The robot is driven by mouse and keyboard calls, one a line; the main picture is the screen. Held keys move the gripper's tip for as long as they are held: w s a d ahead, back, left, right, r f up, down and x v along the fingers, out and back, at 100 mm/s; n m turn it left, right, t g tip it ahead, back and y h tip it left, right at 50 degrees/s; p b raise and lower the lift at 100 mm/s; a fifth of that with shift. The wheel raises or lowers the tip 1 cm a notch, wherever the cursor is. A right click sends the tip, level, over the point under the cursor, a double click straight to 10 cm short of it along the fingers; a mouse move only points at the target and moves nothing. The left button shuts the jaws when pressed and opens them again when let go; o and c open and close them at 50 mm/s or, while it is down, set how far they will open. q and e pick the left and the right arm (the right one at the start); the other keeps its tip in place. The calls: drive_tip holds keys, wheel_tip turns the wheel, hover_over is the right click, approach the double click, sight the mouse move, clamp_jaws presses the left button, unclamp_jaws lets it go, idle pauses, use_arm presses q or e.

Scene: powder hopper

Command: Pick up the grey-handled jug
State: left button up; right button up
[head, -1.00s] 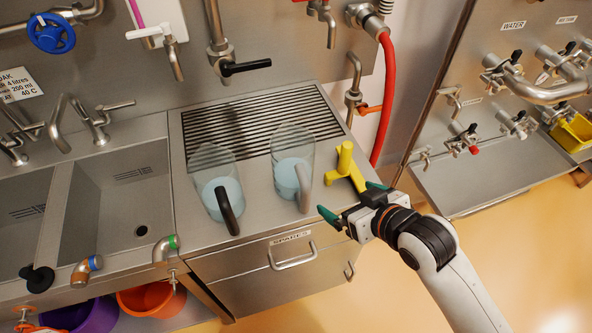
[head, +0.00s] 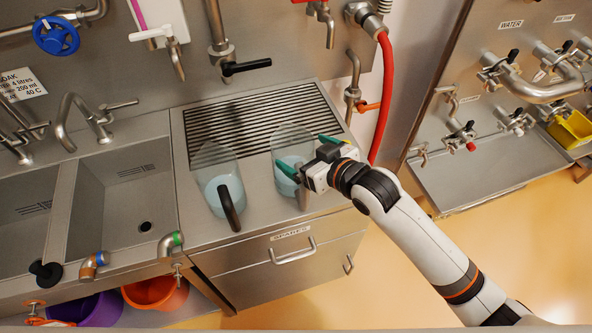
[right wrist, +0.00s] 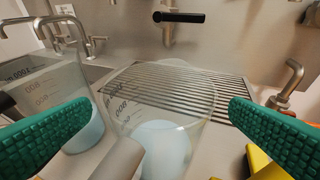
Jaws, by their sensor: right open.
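The grey-handled jug (head: 283,143) is clear and holds pale blue liquid. It stands upright on the steel counter, partly covered by my right gripper (head: 308,156). The right gripper is open, its green fingers at the jug's handle side, one to each side in the picture. In the right wrist view the jug (right wrist: 185,95) stands between the spread fingers, with its grey handle (right wrist: 122,158) low in front. I cannot tell whether a finger touches it. The black-handled jug (head: 210,160) stands to the left, also with blue liquid. My left gripper is not in view.
A slatted drain grille (head: 235,120) lies behind the jugs. A yellow object (right wrist: 262,165) is by the right finger in the right wrist view. Sinks (head: 125,200) are at the left, a red hose (head: 382,100) behind right. A black-handled tap (head: 245,67) is above the grille.

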drive_tip(key=x, duration=0.3)
drive_tip(key=shift+w+a+p, duration=0.25)
drive_tip(key=shift+p, duration=0.1)
drive_tip(key=shift+s, duration=0.1)
drive_tip(key=shift+c, duration=1.2)
drive_tip(key=c, duration=1.2)
drive_tip(key=shift+c, duration=1.3)
drive_tip(key=shift+r, duration=0.15)
